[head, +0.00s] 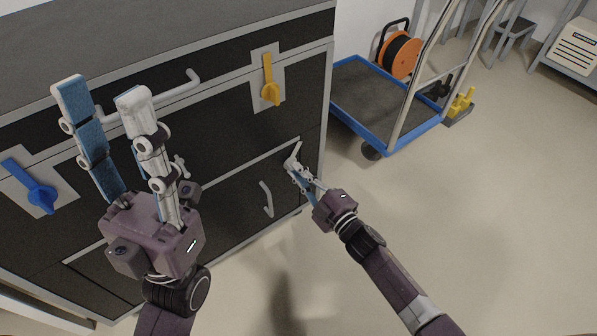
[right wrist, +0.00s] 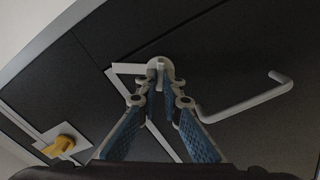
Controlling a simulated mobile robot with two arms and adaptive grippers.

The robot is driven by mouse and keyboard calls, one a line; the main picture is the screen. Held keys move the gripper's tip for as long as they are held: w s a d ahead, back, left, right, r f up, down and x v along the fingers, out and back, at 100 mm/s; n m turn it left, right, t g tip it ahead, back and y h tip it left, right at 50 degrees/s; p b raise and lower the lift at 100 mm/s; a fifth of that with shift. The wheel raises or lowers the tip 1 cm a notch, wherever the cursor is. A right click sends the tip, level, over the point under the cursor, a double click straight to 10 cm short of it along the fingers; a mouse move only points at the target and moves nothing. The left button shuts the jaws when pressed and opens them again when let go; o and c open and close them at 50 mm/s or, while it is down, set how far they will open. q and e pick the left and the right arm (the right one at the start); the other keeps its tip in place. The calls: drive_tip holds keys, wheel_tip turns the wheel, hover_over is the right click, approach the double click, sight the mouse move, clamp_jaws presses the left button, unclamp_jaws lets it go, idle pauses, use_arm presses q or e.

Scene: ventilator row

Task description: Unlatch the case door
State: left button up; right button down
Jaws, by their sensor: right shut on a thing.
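The case door (head: 225,202) is a dark lower panel of the cabinet, and it looks closed. A light grey latch (head: 295,150) sits near its upper right corner. It also shows in the right wrist view (right wrist: 161,67), partly hidden by the fingers. My right gripper (head: 299,166) is at the latch, with its fingertips closed on it. A grey bar handle (head: 267,199) is on the door, left of the right gripper; it shows in the right wrist view (right wrist: 250,107) too. My left gripper (head: 102,94) is open and empty, raised in front of the cabinet's left part.
A yellow lever (head: 268,80) and a blue lever (head: 36,192) sit on the cabinet front. Another bar handle (head: 180,90) is behind the left gripper. A blue-edged trolley (head: 371,92) with an orange cable reel (head: 399,56) stands right of the cabinet.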

drive_tip(key=n+b, duration=0.1)
drive_tip(key=n, duration=0.5)
drive_tip(key=shift+f, duration=0.15)
drive_tip(key=shift+n, duration=0.3)
drive_tip(key=c, duration=2.1)
unclamp_jaws()
drive_tip(key=shift+s, duration=0.1)
drive_tip(key=v, duration=1.2)
